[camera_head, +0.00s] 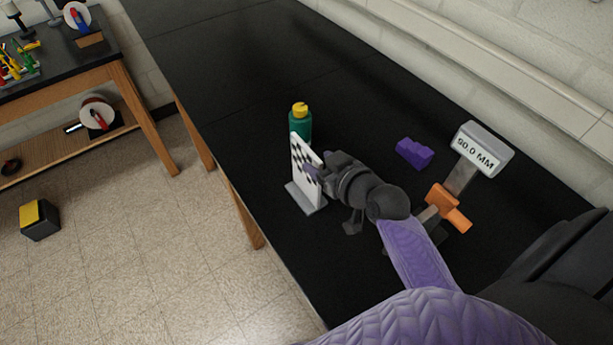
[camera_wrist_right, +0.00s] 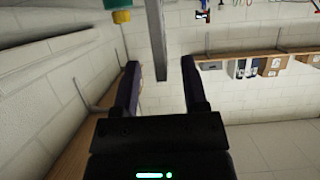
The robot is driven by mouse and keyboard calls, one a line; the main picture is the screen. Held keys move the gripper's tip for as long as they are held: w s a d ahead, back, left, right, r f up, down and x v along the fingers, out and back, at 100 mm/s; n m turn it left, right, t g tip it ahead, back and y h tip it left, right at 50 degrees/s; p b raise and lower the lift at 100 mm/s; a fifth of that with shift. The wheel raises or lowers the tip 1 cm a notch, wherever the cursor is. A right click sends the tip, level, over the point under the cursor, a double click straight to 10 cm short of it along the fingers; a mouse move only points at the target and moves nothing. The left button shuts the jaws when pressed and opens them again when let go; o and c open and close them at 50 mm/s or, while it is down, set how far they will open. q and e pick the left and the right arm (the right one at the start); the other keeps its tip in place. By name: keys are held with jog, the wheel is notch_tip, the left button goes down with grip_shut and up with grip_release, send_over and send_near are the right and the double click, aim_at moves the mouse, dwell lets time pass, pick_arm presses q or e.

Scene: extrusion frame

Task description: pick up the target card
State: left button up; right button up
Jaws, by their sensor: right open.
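The target card (camera_head: 301,155) is a white upright panel with a black checker pattern, standing in a flat grey base (camera_head: 306,199) near the table's left edge. My right gripper (camera_head: 313,172) is at the card's right side and hides part of it. In the right wrist view the open fingers (camera_wrist_right: 160,85) point at a narrow grey strip (camera_wrist_right: 156,40), which looks like the card seen edge-on. My left gripper is not in view.
A green bottle with a yellow cap (camera_head: 300,124) stands just behind the card. A purple block (camera_head: 414,153), a caliper-like gauge reading 90.0 MM (camera_head: 480,150) and its orange part (camera_head: 448,207) lie to the right. The black table (camera_head: 230,70) is clear farther back.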

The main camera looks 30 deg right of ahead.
aim_at(311, 157)
jog(key=x, duration=0.3)
jog(key=shift+w+a+f, duration=0.1)
jog(key=shift+w+a, duration=0.05)
jog(key=shift+w, duration=0.2)
jog(key=shift+s, duration=0.1)
grip_shut()
dwell(0.9)
